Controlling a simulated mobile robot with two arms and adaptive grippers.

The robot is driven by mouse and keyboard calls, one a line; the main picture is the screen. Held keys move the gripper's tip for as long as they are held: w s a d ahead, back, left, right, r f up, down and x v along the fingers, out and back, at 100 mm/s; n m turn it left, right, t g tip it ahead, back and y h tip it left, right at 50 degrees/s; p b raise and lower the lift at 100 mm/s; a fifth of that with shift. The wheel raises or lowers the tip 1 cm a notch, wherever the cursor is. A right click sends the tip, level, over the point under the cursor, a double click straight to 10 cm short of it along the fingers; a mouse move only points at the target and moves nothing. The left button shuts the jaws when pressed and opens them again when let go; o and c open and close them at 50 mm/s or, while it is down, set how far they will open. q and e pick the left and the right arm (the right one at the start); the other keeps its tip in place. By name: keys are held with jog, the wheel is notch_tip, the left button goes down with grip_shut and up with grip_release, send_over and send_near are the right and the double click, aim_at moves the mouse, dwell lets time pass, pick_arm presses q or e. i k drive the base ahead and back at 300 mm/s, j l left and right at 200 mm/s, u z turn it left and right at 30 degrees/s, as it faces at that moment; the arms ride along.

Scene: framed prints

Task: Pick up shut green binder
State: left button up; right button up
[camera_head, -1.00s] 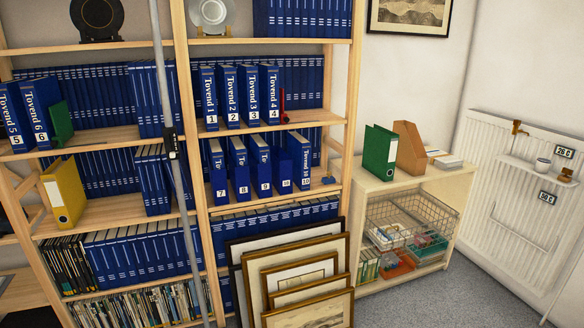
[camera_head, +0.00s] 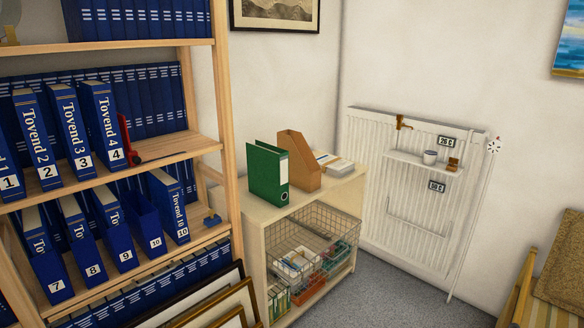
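A green binder (camera_head: 264,174) stands upright and shut on top of the low pale wooden cabinet (camera_head: 244,211), near its left end. Its spine with a white label (camera_head: 284,169) faces right of me. Neither of my grippers shows in the head view.
A brown magazine holder (camera_head: 303,162) stands just right of the binder, with white papers (camera_head: 334,163) behind it. The bookshelf (camera_head: 232,190) of blue binders rises at the left. Framed prints (camera_head: 222,308) lean below it. A radiator (camera_head: 372,190) is at the right. Grey floor (camera_head: 385,300) is clear in front.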

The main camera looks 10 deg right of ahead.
aim_at(268, 165)
jog(key=i+l+z, duration=0.15)
jog(key=i, duration=0.35)
jog(key=i+l+z, duration=0.1)
jog(key=i, duration=0.4)
